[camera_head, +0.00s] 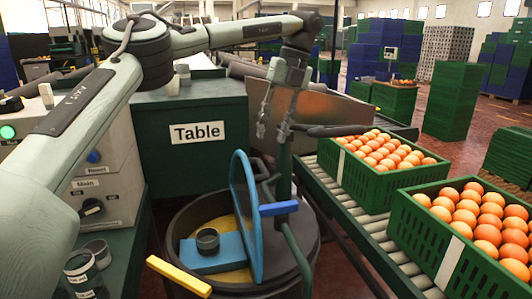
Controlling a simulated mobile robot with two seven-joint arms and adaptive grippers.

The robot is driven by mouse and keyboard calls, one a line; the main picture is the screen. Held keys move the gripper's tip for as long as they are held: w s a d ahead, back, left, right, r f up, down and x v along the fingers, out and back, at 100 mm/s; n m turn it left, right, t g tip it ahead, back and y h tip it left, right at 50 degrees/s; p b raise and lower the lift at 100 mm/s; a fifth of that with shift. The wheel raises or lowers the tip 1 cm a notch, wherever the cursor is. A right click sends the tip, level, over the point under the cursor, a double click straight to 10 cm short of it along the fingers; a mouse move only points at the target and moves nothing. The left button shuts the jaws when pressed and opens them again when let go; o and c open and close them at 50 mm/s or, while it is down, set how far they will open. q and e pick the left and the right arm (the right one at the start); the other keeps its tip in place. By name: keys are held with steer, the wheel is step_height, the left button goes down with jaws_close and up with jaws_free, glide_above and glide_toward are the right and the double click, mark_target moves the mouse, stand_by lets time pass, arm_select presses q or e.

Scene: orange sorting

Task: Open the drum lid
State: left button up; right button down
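The dark drum (185,215) stands at the bottom centre. A blue rounded lid panel (243,205) stands upright on edge over the drum's top. Beside it, a yellowish surface (215,225) shows inside the rim, with a flat blue piece (225,262) carrying a short grey ring (207,240). My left gripper (273,128) hangs fingers down above and slightly right of the upright panel, apart from it. Its two fingers are spread with nothing between them. My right gripper is not in view.
A yellow bar (178,276) and a blue bar (278,208) are at the drum's front and right. A roller conveyor (350,215) with green orange-filled crates (372,190) runs on the right. A control box (100,190) and glass jar (82,272) are at left; a "Table" cabinet (170,165) stands behind.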

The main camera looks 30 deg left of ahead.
arm_select(q)
steer(key=x, duration=0.7)
steer(key=shift+s+f, duration=0.2)
jaws_close()
